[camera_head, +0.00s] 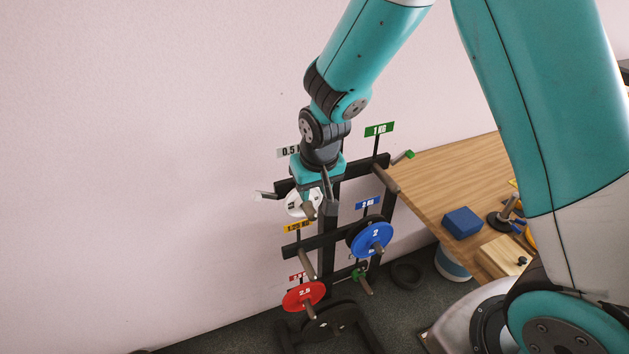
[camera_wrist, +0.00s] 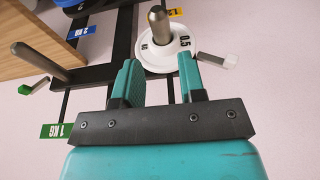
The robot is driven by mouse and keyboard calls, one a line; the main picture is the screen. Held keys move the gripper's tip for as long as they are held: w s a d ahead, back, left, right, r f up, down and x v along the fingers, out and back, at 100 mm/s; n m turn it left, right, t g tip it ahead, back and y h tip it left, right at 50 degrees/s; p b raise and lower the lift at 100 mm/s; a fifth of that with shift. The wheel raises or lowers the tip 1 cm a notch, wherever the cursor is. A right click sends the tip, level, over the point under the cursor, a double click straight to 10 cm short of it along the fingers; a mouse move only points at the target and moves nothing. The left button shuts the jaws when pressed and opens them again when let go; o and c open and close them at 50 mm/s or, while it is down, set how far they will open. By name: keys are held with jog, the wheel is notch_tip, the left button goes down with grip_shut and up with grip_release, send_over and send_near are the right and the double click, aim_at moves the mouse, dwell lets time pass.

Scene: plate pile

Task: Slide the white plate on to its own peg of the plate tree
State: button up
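The white plate (camera_head: 297,207) marked 0.5 is around the upper left peg (camera_head: 309,212) of the plate tree (camera_head: 328,255), beside the white-ended stub (camera_head: 265,195). In the wrist view, this peg (camera_wrist: 158,25) sticks out through the hole of the white plate (camera_wrist: 152,65). My gripper (camera_head: 312,187) is just above the plate, partly covering it in the head view. In the wrist view, my gripper (camera_wrist: 164,82) has its two fingers apart, with the plate beyond their tips. I cannot tell whether a finger touches the plate's edge. How far along the peg the plate sits is unclear.
A blue plate (camera_head: 371,238) and a red plate (camera_head: 303,296) hang on lower pegs. The upper right peg (camera_head: 384,177), under the green 1 KG sign (camera_head: 379,129), is bare. A wooden table (camera_head: 450,180) with a blue block (camera_head: 461,222) stands at right. The wall is behind.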

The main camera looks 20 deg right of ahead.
aim_at(310, 208)
jog(key=shift+b+x, duration=3)
jog(key=shift+x, duration=1.55)
jog(key=shift+w, duration=0.25)
jog(key=shift+w, duration=1.15)
jog(key=shift+s, duration=0.1)
jog(key=shift+s, duration=1.2)
jog(key=p+v, duration=0.7)
jog(key=v, duration=0.3)
